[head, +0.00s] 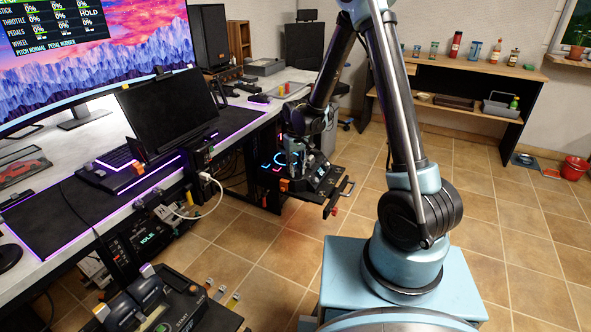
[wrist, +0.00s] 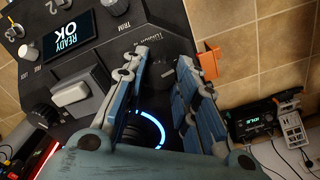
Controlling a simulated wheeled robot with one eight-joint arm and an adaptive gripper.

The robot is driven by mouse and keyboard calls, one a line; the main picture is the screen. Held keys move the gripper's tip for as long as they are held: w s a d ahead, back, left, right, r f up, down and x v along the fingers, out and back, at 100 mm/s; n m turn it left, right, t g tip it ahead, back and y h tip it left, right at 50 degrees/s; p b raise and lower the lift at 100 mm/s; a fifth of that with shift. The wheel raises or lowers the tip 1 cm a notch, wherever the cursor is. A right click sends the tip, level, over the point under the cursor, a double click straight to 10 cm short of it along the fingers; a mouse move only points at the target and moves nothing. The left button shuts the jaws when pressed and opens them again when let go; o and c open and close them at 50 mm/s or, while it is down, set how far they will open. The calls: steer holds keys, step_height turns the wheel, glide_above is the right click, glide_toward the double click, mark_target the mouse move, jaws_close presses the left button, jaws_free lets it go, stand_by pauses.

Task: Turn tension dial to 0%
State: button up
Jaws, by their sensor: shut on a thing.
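My gripper (head: 296,150) reaches down to a black control panel (head: 328,180) at the end of the desk in the head view. In the wrist view its two blue-grey fingers (wrist: 168,65) stand over the panel's edge, with a gap between them. The gripper is shut on what I take to be the tension dial, but the fingers hide the contact. A dark round control with a blue light ring (wrist: 152,122) shows partly behind the fingers. Its setting cannot be read. A small screen (wrist: 68,44) on the panel reads READY OK.
A knob labelled TRIM (wrist: 115,7), a pale rectangular button (wrist: 76,92) and a black knob (wrist: 41,117) sit on the panel. An orange tab (wrist: 208,58) is close to the right finger. The desk (head: 130,195) stands left; tiled floor (head: 480,215) is open right.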

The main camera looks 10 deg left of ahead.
mark_target(296, 170)
steer(key=shift+d, duration=0.1)
stand_by(0.3)
steer(key=o, duration=1)
steer(key=shift+o, duration=0.2)
step_height(296, 170, up, 12)
